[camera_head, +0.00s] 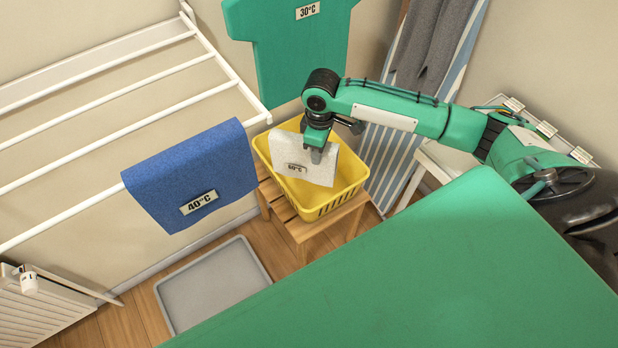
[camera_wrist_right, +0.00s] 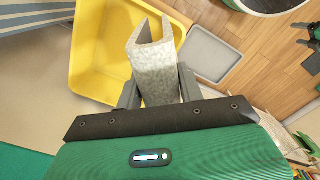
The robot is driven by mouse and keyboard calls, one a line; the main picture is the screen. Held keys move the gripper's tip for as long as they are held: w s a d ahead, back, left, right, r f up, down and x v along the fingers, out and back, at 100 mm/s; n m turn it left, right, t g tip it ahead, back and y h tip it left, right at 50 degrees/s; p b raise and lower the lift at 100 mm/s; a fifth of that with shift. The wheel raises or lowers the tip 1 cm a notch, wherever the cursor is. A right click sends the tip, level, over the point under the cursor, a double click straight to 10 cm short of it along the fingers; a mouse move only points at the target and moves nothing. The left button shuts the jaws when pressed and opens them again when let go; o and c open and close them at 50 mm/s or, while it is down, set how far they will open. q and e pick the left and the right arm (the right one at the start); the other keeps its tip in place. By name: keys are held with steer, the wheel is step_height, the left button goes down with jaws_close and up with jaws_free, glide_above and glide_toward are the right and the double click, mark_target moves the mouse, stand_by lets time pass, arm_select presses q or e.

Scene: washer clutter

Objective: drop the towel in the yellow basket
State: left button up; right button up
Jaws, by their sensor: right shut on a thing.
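A pale grey-white folded towel (camera_head: 305,158) with a 60°C label hangs from my right gripper (camera_head: 318,152). The gripper is shut on its top edge. The towel is over the yellow basket (camera_head: 334,196), in front of its opening in the head view; I cannot tell how far it reaches inside. In the right wrist view the towel (camera_wrist_right: 157,75) is between the two fingers (camera_wrist_right: 160,88), with the yellow basket (camera_wrist_right: 88,62) below. The basket stands on a wooden stool. My left gripper does not show.
A blue cloth (camera_head: 190,178) labelled 40°C hangs on the white drying rack (camera_head: 118,133) at left. A green shirt (camera_head: 290,55) labelled 30°C hangs behind the basket. A grey tray (camera_head: 212,284) lies on the floor. A striped ironing board (camera_head: 385,160) leans to the right.

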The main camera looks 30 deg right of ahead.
steer(key=w+d+f+n+b, duration=0.6)
steer(key=w+d+n+b, duration=0.35)
steer(key=b, duration=0.55)
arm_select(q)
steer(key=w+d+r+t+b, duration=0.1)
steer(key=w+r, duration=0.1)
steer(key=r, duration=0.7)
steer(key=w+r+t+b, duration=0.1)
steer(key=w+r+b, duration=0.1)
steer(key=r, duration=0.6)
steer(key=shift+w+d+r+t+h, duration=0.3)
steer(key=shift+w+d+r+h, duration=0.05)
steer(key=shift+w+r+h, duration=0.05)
arm_select(e)
step_height(320, 180, down, 19)
steer(key=s, duration=0.1)
steer(key=shift+d+n, duration=0.35)
steer(key=shift+n, duration=0.1)
steer(key=o, duration=1)
steer(key=shift+f, duration=0.1)
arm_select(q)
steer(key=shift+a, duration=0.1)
